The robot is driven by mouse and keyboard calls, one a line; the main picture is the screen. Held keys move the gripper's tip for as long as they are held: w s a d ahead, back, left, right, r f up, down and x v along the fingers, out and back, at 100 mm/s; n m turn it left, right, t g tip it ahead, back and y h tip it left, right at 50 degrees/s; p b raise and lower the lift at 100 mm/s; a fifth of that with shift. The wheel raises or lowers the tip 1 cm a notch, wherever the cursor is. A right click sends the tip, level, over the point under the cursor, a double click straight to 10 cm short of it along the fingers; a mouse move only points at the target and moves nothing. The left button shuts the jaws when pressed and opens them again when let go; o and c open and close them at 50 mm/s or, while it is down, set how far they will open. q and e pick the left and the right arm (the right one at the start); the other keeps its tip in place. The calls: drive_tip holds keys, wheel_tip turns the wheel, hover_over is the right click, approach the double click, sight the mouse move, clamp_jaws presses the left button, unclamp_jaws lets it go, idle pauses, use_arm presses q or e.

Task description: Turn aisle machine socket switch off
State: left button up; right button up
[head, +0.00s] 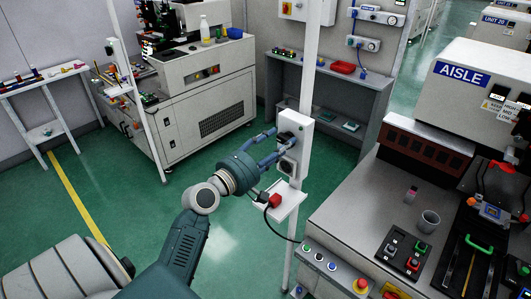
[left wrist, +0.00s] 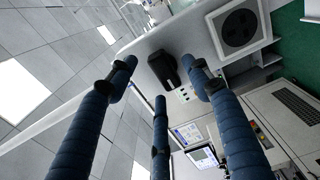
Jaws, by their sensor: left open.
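A white socket panel (head: 299,122) is mounted on a white pole. In the left wrist view the panel (left wrist: 148,42) fills the upper middle, with a black switch (left wrist: 164,70) and a round dark socket (left wrist: 240,28) beside it. My left gripper (head: 281,140) is open in front of the panel, its blue fingers spread. In the left wrist view the fingers (left wrist: 161,75) stand around the switch; I cannot tell whether they touch it. In the head view the fingers partly hide the switch. My right gripper is not seen.
A small white shelf (head: 290,207) below the panel holds a red plug (head: 275,201) with a black cable (head: 268,224) running toward the machine's bench. A grey cup (head: 429,222) stands on that bench. A grey workbench (head: 335,88) stands behind the pole. Green floor is open at the left.

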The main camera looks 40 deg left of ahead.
use_arm(q)
drive_tip(key=s, duration=1)
drive_tip(key=shift+s+a, duration=0.3)
drive_tip(key=shift+a, duration=0.05)
wheel_tip(320, 180, down, 34)
drive_tip(key=s+m+g+y+b, duration=0.1)
drive_tip(key=s+m+g+b, duration=0.15)
drive_tip(key=g, duration=0.35)
drive_tip(key=s+d+f+m+g+b, duration=0.1)
drive_tip(key=s+d+f+m+g, duration=0.15)
drive_tip(key=f, duration=0.45)
drive_tip(key=s+d+f+m+g+b, duration=0.15)
drive_tip(key=s+f, duration=0.25)
drive_tip(key=f, duration=0.4)
drive_tip(key=s+d+f+m+g, duration=0.1)
drive_tip(key=s+d+f+m, duration=0.2)
drive_tip(key=f, duration=0.4)
drive_tip(key=s+d+f+m+g+b, duration=0.1)
drive_tip(key=s+d+f+m+g, duration=0.1)
drive_tip(key=s+f, duration=0.4)
drive_tip(key=s+d+f+m+g+b, duration=0.1)
drive_tip(key=s+f+m, duration=0.4)
drive_tip(key=s, duration=0.7)
drive_tip(key=s+d+f+m+g+b, duration=0.1)
drive_tip(key=s+d+f+m+g, duration=0.2)
drive_tip(key=s+f, duration=0.5)
drive_tip(key=shift+s+d, duration=0.85)
drive_tip(key=shift+s, duration=0.1)
